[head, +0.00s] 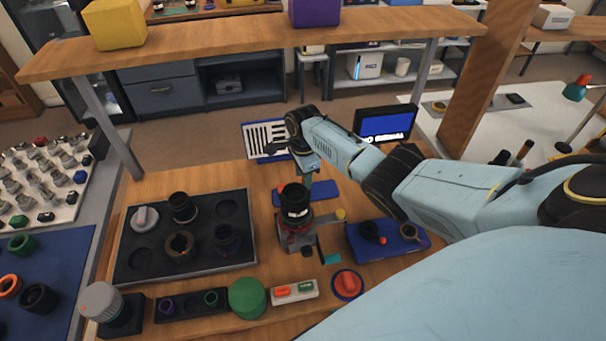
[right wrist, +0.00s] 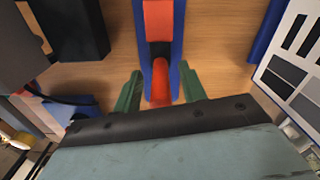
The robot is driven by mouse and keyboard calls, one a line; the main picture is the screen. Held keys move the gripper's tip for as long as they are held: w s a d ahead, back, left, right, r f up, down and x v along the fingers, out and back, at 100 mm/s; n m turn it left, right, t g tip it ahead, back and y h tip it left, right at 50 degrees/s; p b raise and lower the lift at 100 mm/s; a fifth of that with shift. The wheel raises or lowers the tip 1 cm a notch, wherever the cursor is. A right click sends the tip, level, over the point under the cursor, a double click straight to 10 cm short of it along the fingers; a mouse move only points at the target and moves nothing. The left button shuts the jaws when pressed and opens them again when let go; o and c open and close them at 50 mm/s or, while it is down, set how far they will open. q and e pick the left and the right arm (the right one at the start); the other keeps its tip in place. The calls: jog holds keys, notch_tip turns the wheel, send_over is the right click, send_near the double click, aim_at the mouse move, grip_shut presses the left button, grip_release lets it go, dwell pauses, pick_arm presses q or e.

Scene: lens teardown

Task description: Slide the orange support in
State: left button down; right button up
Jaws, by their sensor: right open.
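The orange support (right wrist: 158,22) shows in the right wrist view as an orange bar with a dark middle, lying between the walls of a blue channel (right wrist: 179,30). My right gripper (right wrist: 160,76) is open, with one green finger on each side of the channel's near end. I cannot tell whether the fingers touch it. In the head view my right gripper (head: 304,178) hangs just behind the black lens barrel (head: 296,197) on its grey stand (head: 297,243). The orange support is mostly hidden there by the barrel and the gripper. My left gripper is out of view.
A black tray (head: 132,262) with several lens parts lies left of the stand. A blue tray (head: 366,249) with small parts is to the right. A green dome (head: 247,298), a switch box (head: 294,291) and a red knob (head: 347,284) line the front. A shelf (head: 240,48) spans the back.

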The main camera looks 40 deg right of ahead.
jog(key=shift+r, duration=0.1)
jog(key=shift+r, duration=0.4)
notch_tip(320, 180, up, 12)
jog(key=p, duration=0.2)
jog(key=shift+r, duration=0.2)
jog(key=shift+s, duration=0.1)
